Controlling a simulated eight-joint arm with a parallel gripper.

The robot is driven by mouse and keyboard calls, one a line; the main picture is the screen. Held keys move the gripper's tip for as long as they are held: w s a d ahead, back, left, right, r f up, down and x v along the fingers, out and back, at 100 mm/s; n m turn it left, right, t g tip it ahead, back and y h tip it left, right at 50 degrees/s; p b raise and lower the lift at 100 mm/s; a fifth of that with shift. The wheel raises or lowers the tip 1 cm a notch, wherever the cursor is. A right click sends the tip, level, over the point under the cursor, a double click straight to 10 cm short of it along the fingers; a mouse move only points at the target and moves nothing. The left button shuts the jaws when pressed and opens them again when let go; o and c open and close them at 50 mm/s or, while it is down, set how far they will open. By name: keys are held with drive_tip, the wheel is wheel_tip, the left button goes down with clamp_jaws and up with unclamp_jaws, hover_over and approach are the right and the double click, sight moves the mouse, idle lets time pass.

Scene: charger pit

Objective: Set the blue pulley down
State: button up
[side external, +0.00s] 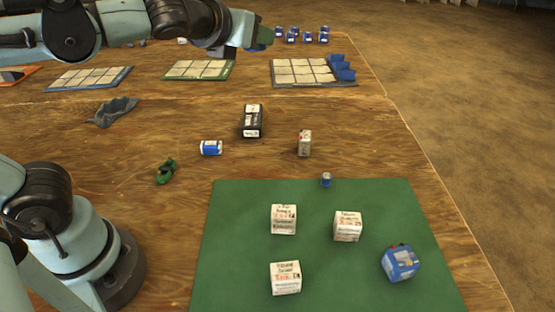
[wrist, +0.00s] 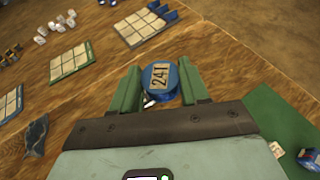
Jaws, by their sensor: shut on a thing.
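The blue pulley (wrist: 172,94) is a round blue piece with a tan label reading "241" in the wrist view. It sits between the two green fingers of my gripper (wrist: 160,72), which is shut on it. In the side external view my gripper (side external: 260,37) is high at the top middle, held above the far part of the wooden table. The pulley is mostly hidden there by the gripper.
A green mat (side external: 240,245) at the front bears several white boxes and a blue box (side external: 400,263). Gridded trays (side external: 315,84) and blue blocks (side external: 308,38) stand farther back.

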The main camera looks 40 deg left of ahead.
drive_tip(key=shift+w+f, duration=0.3)
wheel_tip(320, 180, down, 10)
drive_tip(key=w+a+n+g+y, duration=0.3)
drive_tip(key=n+g+y, duration=0.1)
drive_tip(key=n+y, duration=0.2)
drive_tip(key=n+g+y, duration=0.3)
drive_tip(key=n+g, duration=0.3)
hover_over(244, 168)
wheel_tip(244, 168, down, 11)
drive_tip(key=shift+w+a+f, duration=0.1)
drive_tip(key=shift+f, duration=3.85)
drive_tip(key=o, duration=1.1)
drive_tip(key=shift+c, duration=0.2)
